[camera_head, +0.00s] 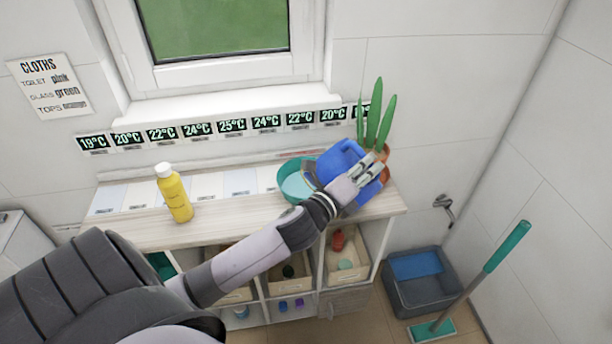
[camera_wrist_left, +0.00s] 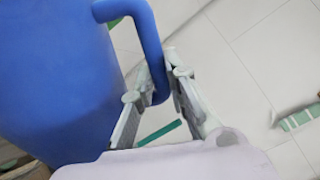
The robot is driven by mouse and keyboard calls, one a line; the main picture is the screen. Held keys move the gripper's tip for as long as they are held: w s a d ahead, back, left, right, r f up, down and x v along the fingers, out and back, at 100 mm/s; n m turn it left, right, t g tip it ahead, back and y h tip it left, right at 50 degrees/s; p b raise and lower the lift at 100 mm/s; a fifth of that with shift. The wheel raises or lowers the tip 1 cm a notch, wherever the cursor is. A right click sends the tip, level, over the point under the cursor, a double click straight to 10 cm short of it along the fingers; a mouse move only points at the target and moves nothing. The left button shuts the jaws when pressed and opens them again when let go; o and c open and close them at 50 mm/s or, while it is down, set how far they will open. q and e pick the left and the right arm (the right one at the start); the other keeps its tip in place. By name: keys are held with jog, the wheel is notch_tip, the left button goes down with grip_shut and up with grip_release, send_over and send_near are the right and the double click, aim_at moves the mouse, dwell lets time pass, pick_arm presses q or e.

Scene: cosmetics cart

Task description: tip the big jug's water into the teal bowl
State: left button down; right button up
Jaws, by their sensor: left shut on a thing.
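The big blue jug (camera_head: 338,160) is at the right end of the shelf top, in front of a potted plant. It looks tilted to the left, toward the teal bowl (camera_head: 296,184), and partly overlaps the bowl in the head view. My left gripper (camera_head: 366,170) is shut on the jug's handle. In the left wrist view the fingers (camera_wrist_left: 160,95) close around the lower part of the blue handle, and the jug's body (camera_wrist_left: 55,80) fills the left side. The water in the jug is hidden. My right gripper is in neither view.
A yellow bottle with a white cap (camera_head: 175,194) stands on the shelf top (camera_head: 232,223), left of the bowl. A green-leaved plant (camera_head: 376,120) stands behind the jug. A grey bucket (camera_head: 420,289) and a teal-handled mop (camera_head: 507,247) are on the floor at the right.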

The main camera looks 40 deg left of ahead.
pick_arm(q)
jog(key=shift+a+r+n, duration=0.3)
jog(key=shift+r, duration=0.05)
dwell(0.6)
jog(key=shift+w+a+r+n, duration=0.1)
jog(key=shift+a+r+n, duration=0.2)
jog(key=shift+a+n, duration=0.5)
dwell(1.0)
